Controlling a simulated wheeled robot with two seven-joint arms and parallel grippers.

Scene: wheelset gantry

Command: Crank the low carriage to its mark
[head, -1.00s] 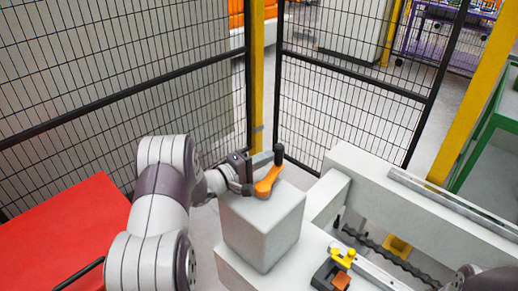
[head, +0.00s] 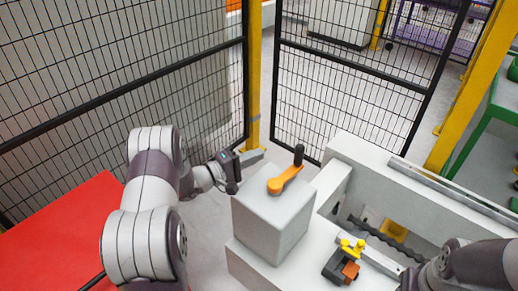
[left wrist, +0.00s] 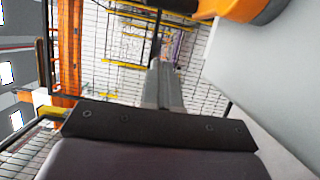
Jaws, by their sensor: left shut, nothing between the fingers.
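An orange crank (head: 284,180) with an upright black handle (head: 299,155) sits on top of a grey block (head: 271,222). Its orange part also shows close at the top of the left wrist view (left wrist: 245,8). My left gripper (head: 232,170) is left of the crank, apart from the handle, and is shut and empty. A small dark and orange block with a yellow top (head: 345,262) sits by the rail in front of the screw (head: 375,235); I cannot tell whether it is the low carriage. My right arm enters at the lower right; its fingers cannot be made out.
The white gantry bed (head: 380,165) runs to the right of the block. Black mesh fencing (head: 345,90) with a yellow post (head: 254,75) stands behind. A red surface (head: 65,225) lies at the left. A green frame (head: 490,130) is at the right.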

